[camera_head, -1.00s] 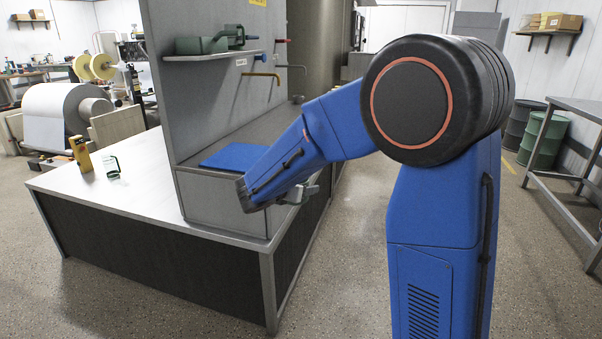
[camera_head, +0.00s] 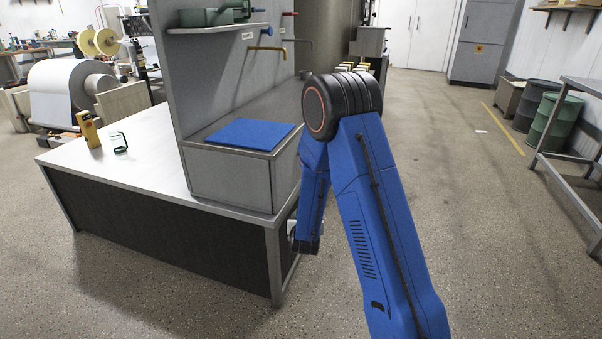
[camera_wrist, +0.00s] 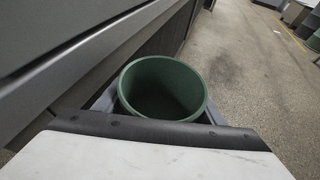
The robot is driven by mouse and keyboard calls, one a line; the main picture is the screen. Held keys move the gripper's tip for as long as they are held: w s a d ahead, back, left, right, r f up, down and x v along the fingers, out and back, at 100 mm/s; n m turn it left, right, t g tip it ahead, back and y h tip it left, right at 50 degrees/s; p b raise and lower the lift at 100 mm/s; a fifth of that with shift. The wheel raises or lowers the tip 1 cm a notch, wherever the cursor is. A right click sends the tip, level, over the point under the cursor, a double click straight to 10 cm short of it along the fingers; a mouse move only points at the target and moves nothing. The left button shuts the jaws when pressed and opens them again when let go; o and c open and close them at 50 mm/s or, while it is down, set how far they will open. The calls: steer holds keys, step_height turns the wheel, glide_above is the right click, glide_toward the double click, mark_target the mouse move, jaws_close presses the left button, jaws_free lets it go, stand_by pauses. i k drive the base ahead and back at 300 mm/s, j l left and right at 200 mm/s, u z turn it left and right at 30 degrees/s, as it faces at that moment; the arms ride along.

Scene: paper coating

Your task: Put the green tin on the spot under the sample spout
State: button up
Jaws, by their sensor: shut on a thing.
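The green tin (camera_wrist: 163,75) is upright and open at the top in the wrist view, and it looks empty. My gripper (camera_wrist: 160,100) is shut on it, with grey fingers at its two sides. In the head view the tin is hidden, and my wrist hangs beside the bench's right end, below its top. I cannot tell which is the sample spout. A blue mat (camera_head: 250,134) lies on the raised grey ledge below them.
The bench (camera_head: 140,185) has a white top with a yellow device (camera_head: 88,129) and a green-handled item (camera_head: 119,146). A shelf (camera_head: 215,28) on the panel holds green things. The floor (camera_head: 450,150) to the right is open, up to a metal table (camera_head: 575,90).

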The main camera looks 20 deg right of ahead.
mark_target(287, 103)
steer(key=i+l, duration=0.15)
steer(key=l, duration=0.3)
steer(key=i+l, duration=0.15)
steer(key=l, duration=0.3)
steer(key=i+l, duration=0.15)
steer(key=l, duration=0.3)
steer(key=i+l, duration=0.15)
steer(key=l, duration=0.3)
steer(key=i+l, duration=0.15)
steer(key=l, duration=0.3)
steer(key=i+l, duration=0.2)
steer(key=l, duration=0.25)
steer(key=i+l, duration=0.15)
steer(key=l, duration=0.3)
steer(key=i+l, duration=0.15)
steer(key=l, duration=0.3)
steer(key=l+u, duration=0.35)
steer(key=i+l+u, duration=0.1)
steer(key=u, duration=0.25)
steer(key=l+u, duration=0.35)
